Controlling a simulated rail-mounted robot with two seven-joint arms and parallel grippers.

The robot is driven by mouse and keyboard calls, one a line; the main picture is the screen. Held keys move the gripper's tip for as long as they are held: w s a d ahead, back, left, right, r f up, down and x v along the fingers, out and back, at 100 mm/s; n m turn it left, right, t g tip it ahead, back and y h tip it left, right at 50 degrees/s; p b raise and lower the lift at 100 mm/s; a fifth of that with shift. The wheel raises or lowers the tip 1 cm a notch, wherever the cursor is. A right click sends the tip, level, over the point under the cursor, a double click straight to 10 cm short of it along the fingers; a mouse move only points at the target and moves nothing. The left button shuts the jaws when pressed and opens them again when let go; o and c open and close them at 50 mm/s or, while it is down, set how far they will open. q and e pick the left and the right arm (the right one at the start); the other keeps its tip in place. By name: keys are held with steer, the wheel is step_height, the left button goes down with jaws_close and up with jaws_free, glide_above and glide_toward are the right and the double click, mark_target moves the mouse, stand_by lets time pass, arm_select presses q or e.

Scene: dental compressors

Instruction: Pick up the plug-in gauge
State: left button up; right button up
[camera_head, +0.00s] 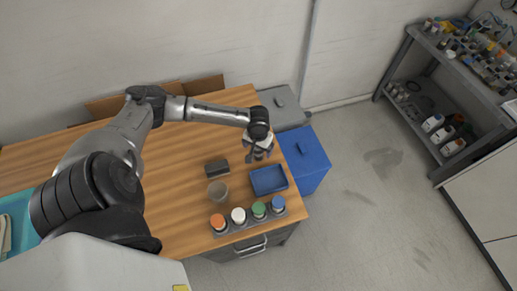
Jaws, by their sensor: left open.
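My left arm reaches across the wooden table from the left. Its gripper (256,156) points down near the table's right edge, just behind the blue tray, and is open. I see nothing held in it, but the fingers are small in this view. I cannot pick out the plug-in gauge with certainty. A dark grey block (217,168) lies on the table, to the left of the gripper and apart from it. My right gripper is not in view.
The blue tray (279,186) looks empty. A clear cup (217,191) stands left of it. Jars with orange, white, green and blue lids stand in a rack (248,226) at the front. A blue bin (307,160) and grey bin (282,106) flank the table's right side.

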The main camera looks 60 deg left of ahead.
arm_select(q)
steer(key=shift+f, duration=0.7)
steer(key=c, duration=1)
